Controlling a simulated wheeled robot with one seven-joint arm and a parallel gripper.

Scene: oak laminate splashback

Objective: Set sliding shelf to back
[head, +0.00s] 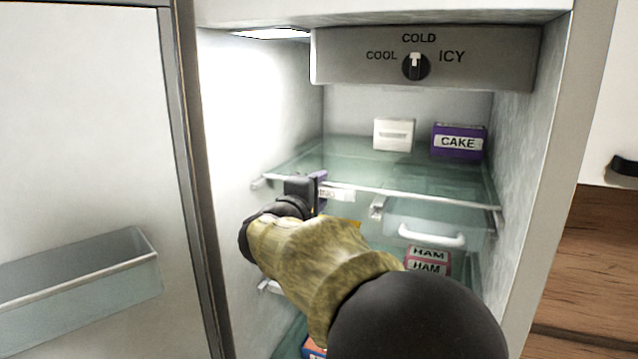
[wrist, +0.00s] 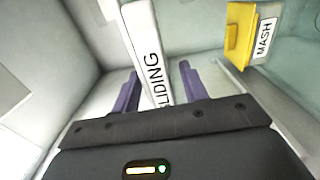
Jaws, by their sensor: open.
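The sliding shelf (head: 385,172) is a greenish glass shelf with a white front edge in the open fridge. My gripper (head: 319,190) is at the left part of that front edge. Its purple fingers are open, one on each side of the white labelled strip in the wrist view (wrist: 159,72). Contact between fingers and strip cannot be told. My arm hides part of the fridge below the shelf.
A white box (head: 394,134) and a purple CAKE box (head: 459,142) stand on the glass towards the back. A clear drawer with a white handle (head: 432,238) and HAM packs (head: 428,262) are below. A yellow MASH box (wrist: 240,35) is near my gripper. The fridge door (head: 90,130) stands open at left.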

